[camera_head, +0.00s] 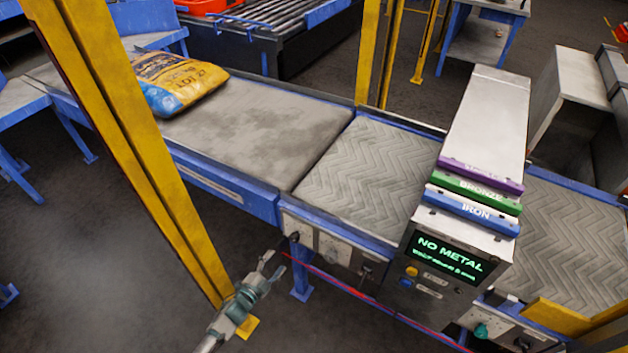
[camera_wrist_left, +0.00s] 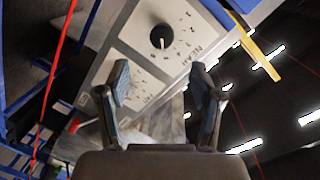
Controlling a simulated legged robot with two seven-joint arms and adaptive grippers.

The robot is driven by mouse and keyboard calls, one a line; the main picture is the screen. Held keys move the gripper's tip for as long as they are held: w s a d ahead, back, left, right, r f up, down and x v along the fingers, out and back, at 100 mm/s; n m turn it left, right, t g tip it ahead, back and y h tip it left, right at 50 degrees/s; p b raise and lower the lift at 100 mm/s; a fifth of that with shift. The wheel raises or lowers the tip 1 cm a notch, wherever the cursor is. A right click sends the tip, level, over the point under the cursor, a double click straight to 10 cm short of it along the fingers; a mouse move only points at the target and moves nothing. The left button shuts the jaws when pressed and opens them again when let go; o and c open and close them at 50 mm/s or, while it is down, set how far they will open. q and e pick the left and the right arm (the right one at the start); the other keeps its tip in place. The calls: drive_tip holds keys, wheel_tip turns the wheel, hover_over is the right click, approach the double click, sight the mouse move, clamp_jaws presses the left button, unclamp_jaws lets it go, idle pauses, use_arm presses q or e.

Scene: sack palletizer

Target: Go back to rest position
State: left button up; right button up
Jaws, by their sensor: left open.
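My left gripper (camera_head: 273,262) is in the lower middle of the head view, in front of the conveyor's near side and below its control panel (camera_head: 325,243). In the left wrist view its two fingers (camera_wrist_left: 163,88) stand apart with nothing held between them. Beyond them is a light panel with a black dial (camera_wrist_left: 161,37) and the word NEAR. I cannot tell whether the fingers touch the panel. My right gripper does not show in either view.
A yellow post (camera_head: 150,170) rises close to my left arm. A yellow and blue sack (camera_head: 177,83) lies on the conveyor (camera_head: 265,125). A metal detector (camera_head: 445,262) reading NO METAL stands at right. A red line runs along the conveyor front. Floor at lower left is mostly clear.

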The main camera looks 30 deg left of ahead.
use_arm(q)
drive_tip(key=s+d+f+n+g+y+p, duration=0.1)
drive_tip(key=s+d+f+n+g, duration=0.25)
drive_tip(key=s+f, duration=0.35)
drive_tip(key=s+d+f+n+g+y+p, duration=0.1)
drive_tip(key=s+d+f+n+g+p, duration=0.25)
drive_tip(key=f, duration=0.55)
drive_tip(key=s+d+f+n+g, duration=0.1)
drive_tip(key=s+d+f+g, duration=0.2)
drive_tip(key=s, duration=0.6)
drive_tip(key=s+d+f+n+g+h, duration=0.1)
drive_tip(key=s+d+f+g, duration=0.3)
drive_tip(key=s, duration=0.5)
drive_tip(key=shift+s+d+f+g, duration=0.2)
drive_tip(key=shift+s+d+g, duration=0.1)
drive_tip(key=shift+d+g, duration=0.3)
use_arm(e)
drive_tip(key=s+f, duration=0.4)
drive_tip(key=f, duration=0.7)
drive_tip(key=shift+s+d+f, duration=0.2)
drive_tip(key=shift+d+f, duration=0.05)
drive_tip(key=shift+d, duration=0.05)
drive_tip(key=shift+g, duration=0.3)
use_arm(q)
drive_tip(key=shift+o, duration=0.2)
